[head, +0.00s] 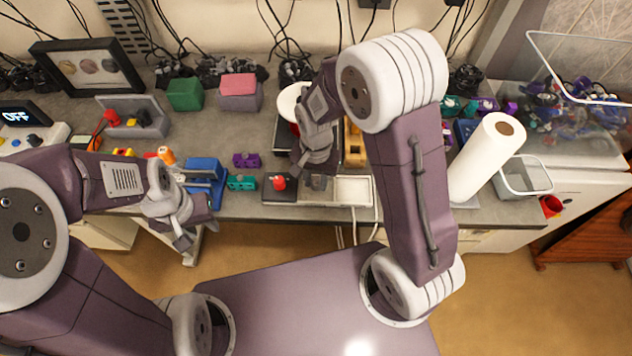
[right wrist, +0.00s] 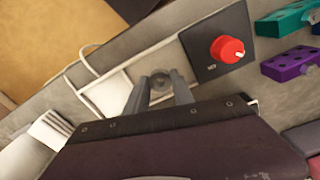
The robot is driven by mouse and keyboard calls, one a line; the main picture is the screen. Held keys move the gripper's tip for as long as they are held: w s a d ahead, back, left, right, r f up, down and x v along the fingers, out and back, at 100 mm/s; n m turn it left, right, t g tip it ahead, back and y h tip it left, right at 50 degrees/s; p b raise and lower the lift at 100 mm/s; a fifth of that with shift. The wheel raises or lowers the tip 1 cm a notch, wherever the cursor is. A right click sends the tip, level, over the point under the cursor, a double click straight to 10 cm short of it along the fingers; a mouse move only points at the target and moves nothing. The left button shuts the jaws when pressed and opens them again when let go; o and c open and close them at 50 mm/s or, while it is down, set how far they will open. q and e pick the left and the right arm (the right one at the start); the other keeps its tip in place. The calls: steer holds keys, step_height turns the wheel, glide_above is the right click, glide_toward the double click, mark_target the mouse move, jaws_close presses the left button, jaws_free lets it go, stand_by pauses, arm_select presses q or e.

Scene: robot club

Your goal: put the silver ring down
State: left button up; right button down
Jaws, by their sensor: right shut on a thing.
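The silver ring (right wrist: 160,82) is a small grey round piece between the fingertips of my right gripper (right wrist: 160,90) in the right wrist view. The gripper is shut on it, over or near the white tray (right wrist: 107,97). I cannot tell its height above the surface. In the head view my right gripper (head: 317,178) is at the bench's front edge, beside the white tray (head: 352,191); the ring cannot be made out there. My left gripper (head: 198,236) hangs in front of the bench, away from the ring; its jaw opening is unclear.
A black box with a red knob (head: 279,182) stands left of the tray; it also shows in the right wrist view (right wrist: 227,49). A teal block (head: 242,183), a purple block (head: 246,160) and a blue stand (head: 205,178) are further left. A paper roll (head: 484,160) stands right.

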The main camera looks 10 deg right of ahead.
mark_target(316, 183)
steer(key=shift+w+f, duration=0.25)
steer(key=shift+f, duration=0.5)
steer(key=shift+s, duration=0.15)
steer(key=c, duration=1.1)
jaws_free()
steer(key=shift+f, duration=0.15)
step_height(316, 183, up, 12)
steer(key=s+d+f+n, duration=0.1)
steer(key=s+d+n, duration=0.1)
steer(key=s+d+f+n, duration=0.2)
steer(key=s, duration=0.1)
steer(key=s+d+f+n+t+p, duration=0.1)
steer(key=s+d+n, duration=0.1)
steer(key=s+d, duration=0.1)
steer(key=shift+s+f, duration=0.1)
steer(key=shift+f, duration=0.1)
